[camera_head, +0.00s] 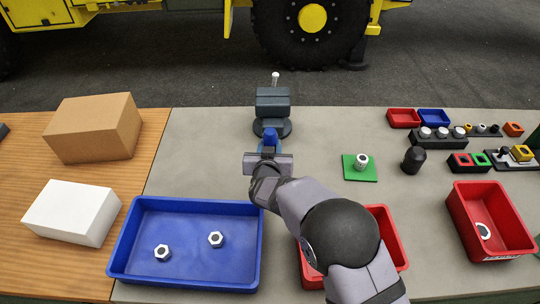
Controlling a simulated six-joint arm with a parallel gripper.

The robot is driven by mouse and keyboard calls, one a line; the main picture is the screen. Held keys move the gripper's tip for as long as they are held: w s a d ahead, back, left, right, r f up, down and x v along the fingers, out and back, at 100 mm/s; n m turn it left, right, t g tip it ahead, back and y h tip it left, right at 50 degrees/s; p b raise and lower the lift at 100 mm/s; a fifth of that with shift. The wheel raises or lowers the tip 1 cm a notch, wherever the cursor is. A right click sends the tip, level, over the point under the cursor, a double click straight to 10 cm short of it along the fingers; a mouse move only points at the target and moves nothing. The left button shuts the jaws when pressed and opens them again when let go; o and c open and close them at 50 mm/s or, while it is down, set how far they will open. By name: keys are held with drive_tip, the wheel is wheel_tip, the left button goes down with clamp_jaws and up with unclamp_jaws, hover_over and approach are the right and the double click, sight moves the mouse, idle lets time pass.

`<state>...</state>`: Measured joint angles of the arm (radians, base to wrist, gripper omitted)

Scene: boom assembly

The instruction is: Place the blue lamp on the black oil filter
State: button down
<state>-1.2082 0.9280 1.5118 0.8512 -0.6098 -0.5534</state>
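The blue lamp (270,136) shows just beyond the end of my gripper (269,150), in front of the grey vise. The gripper body and wrist hide its lower part. I cannot tell whether the fingers are closed on the lamp or only near it. The black oil filter (413,160) stands upright on the grey table to the right, apart from my gripper, with a rounded dark top.
The grey vise (272,103) stands behind the gripper. A green plate (372,174) with a nut lies left of the filter. A blue tray (190,205), red trays (395,235) (461,215) and small fixtures (438,140) surround the area. Boxes (95,128) stand left.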

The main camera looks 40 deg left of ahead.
sight(270, 137)
drive_tip(key=shift+r, duration=2.25)
